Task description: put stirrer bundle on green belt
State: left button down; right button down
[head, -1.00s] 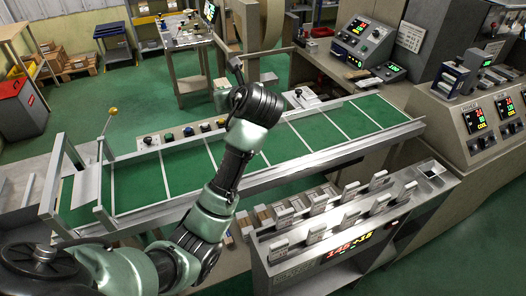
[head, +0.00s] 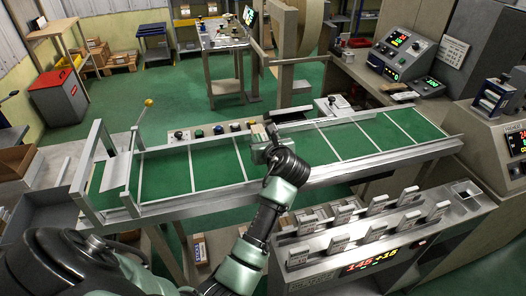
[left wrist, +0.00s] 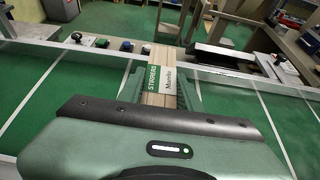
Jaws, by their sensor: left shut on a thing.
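The stirrer bundle (left wrist: 160,84) is a stack of pale tan sticks with a green and white label. It shows in the left wrist view between the fingers of my left gripper (left wrist: 163,92), which is shut on it. In the head view the left gripper (head: 268,140) is over the middle of the green belt (head: 216,166), near its far rail. The bundle is mostly hidden there by the hand. I cannot tell whether the bundle touches the belt. The belt is divided by white crosswise strips. My right gripper is not in view.
Coloured buttons (head: 218,129) line the belt's far side. A metal heater unit (head: 370,255) with several slotted blocks and a red display stands in front at the right. A yellow-knobbed lever (head: 148,103) rises at the belt's left end. The belt's other sections look clear.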

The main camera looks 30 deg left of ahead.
pick_arm(q)
notch_tip(320, 180, down, 4)
jog(key=shift+f, duration=0.25)
jog(key=shift+f, duration=0.35)
jog(key=shift+f, duration=0.2)
jog(key=c, duration=1)
grip_release()
jog(key=shift+o, duration=0.2)
